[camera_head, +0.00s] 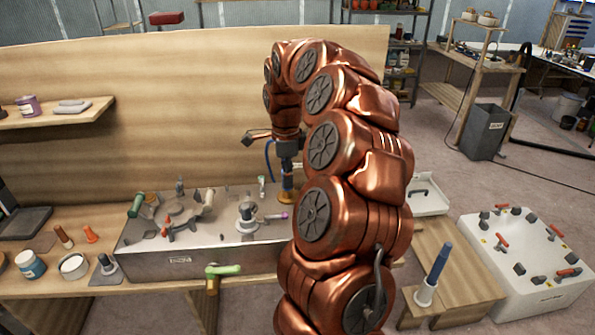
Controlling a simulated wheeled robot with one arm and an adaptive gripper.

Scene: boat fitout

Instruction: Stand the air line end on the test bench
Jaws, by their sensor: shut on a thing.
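My gripper (288,162) points down beside the right back end of a grey metal fixture box (150,259), in front of the wooden back panel. It is shut on a small upright piece with a blue hose (269,163) looping at its left, which I take to be the air line end (287,183). My arm hides the area to the right. The wooden bench (100,289) carries the grey box; its label is unreadable.
Jars (30,264) stand at left. A wooden shelf (60,114) juts out above. A white box with red levers (530,275) and a blue-handled tool (433,275) are at right.

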